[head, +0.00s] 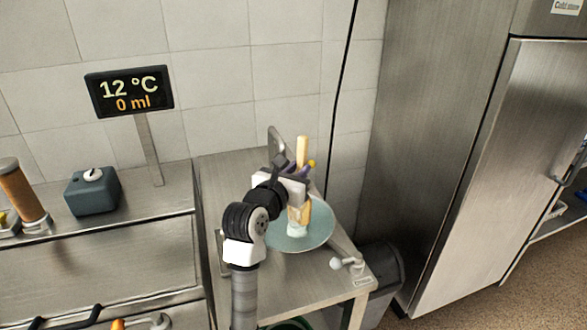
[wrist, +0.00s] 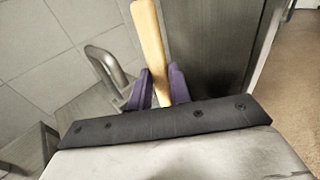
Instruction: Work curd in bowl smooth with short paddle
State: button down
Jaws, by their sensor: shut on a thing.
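The short paddle (head: 302,150) is pale wood and stands close to upright, its handle rising above my gripper (head: 304,170). The purple fingers of my gripper (wrist: 160,88) are shut on the handle, which also shows in the wrist view (wrist: 150,45). The lower end of the paddle shows below the gripper, with whitish matter at its tip, over the bowl (head: 318,236). The bowl is round, wide and pale green, and my arm hides its left part. I cannot tell curd apart from the whitish matter at the tip. The wrist view does not show the bowl.
A metal spout (head: 275,142) stands behind the gripper. The bowl is on a steel stand (head: 225,175) with a white-knobbed lever (head: 337,264) at front right. A display (head: 130,91) reads 12 °C and 0 ml. A steel cabinet (head: 440,130) stands right, a dark bin (head: 380,280) beside the stand.

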jog(key=shift+s+d, duration=0.2)
jog(key=shift+d, duration=0.15)
jog(key=shift+a, duration=0.1)
jog(key=shift+w+a, duration=0.5)
jog(key=shift+a, duration=0.35)
jog(key=shift+s+d+f, duration=0.1)
jog(key=shift+d, duration=0.05)
jog(key=shift+s+d+f, duration=0.1)
jog(key=shift+s+d, duration=0.25)
jog(key=shift+d, duration=0.3)
jog(key=shift+p, duration=0.3)
